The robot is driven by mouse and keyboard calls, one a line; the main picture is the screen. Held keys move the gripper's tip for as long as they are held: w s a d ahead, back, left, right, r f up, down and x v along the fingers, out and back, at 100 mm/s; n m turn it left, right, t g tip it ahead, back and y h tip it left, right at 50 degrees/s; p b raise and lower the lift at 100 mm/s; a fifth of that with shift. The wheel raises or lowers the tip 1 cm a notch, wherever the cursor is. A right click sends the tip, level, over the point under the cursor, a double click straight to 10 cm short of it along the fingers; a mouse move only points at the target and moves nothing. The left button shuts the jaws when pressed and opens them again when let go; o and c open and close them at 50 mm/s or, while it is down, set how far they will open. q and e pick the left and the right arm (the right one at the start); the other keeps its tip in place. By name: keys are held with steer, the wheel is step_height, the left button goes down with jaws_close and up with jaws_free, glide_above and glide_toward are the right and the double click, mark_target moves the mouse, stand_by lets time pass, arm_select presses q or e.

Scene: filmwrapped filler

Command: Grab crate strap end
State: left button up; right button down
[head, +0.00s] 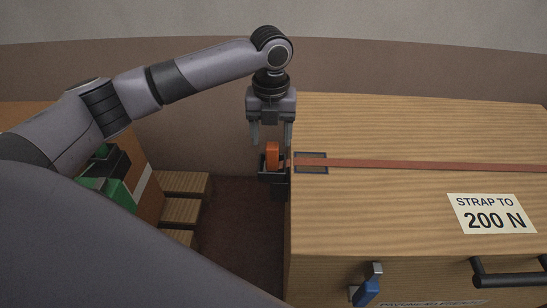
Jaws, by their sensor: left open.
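The wooden crate (400,125) fills the right side of the head view. A red-brown strap (430,164) lies flat across its top and runs through a dark frame (311,163) at the left edge. An orange piece (272,154), which looks like the strap's end, stands upright in a black holder (271,178) on the crate's left side. My left gripper (271,138) points down just above it, with its two fingers apart and above either side of the orange piece. Whether the fingertips touch it is unclear. My right gripper is not in view.
A label (492,213) on the crate top reads "STRAP TO 200 N". A blue-handled latch (366,288) and a black handle (508,275) are on the crate's front. Wooden steps or blocks (182,210) stand left, beside green and black items (110,180). Dark floor shows between.

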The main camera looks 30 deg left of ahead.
mark_target(272, 145)
arm_select(q)
step_height(272, 145, down, 4)
steer(key=shift+s+d+f, duration=0.1)
steer(key=shift+s+d, duration=0.05)
jaws_close()
